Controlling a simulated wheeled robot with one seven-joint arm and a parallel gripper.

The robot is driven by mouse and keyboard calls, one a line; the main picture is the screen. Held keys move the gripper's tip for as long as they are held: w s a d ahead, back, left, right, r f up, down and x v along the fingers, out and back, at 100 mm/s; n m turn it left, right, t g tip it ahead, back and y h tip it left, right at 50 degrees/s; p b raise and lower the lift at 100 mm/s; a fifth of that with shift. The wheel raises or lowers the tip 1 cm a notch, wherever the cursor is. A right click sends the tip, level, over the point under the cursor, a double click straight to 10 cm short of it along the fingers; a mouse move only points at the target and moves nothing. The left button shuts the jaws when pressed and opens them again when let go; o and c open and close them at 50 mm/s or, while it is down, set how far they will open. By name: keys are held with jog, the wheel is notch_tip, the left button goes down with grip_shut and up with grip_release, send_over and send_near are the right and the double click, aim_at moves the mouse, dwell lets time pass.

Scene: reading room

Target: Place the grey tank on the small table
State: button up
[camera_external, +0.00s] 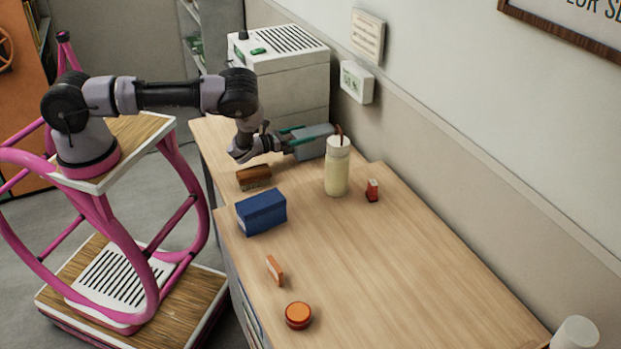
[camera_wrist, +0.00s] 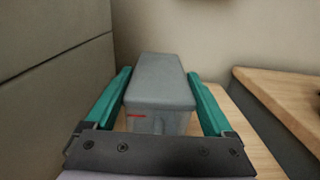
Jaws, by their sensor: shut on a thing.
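The grey tank (camera_external: 314,148) is a grey box with a lid-like top and a small red mark on its front, seen in the wrist view (camera_wrist: 158,88). My gripper (camera_external: 297,136) has its teal fingers on both sides of the tank and is shut on it. The small table (camera_external: 213,133) is the wooden top at the far end of the desk, under my gripper. Its wood also shows below the tank in the wrist view (camera_wrist: 245,143). I cannot tell whether the tank touches the top. The bottle partly hides the tank in the external view.
A cream bottle (camera_external: 337,172) stands close in front of the tank. A brown brush (camera_external: 254,177), blue box (camera_external: 262,212) and red item (camera_external: 372,190) are nearby. A grey cabinet (camera_external: 290,80) stands behind. The desk (camera_external: 400,270) has free room at front right.

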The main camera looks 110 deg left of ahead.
jog(key=shift+f, duration=0.2)
jog(key=o, duration=1.2)
jog(key=shift+o, duration=0.2)
jog(key=shift+r, duration=0.1)
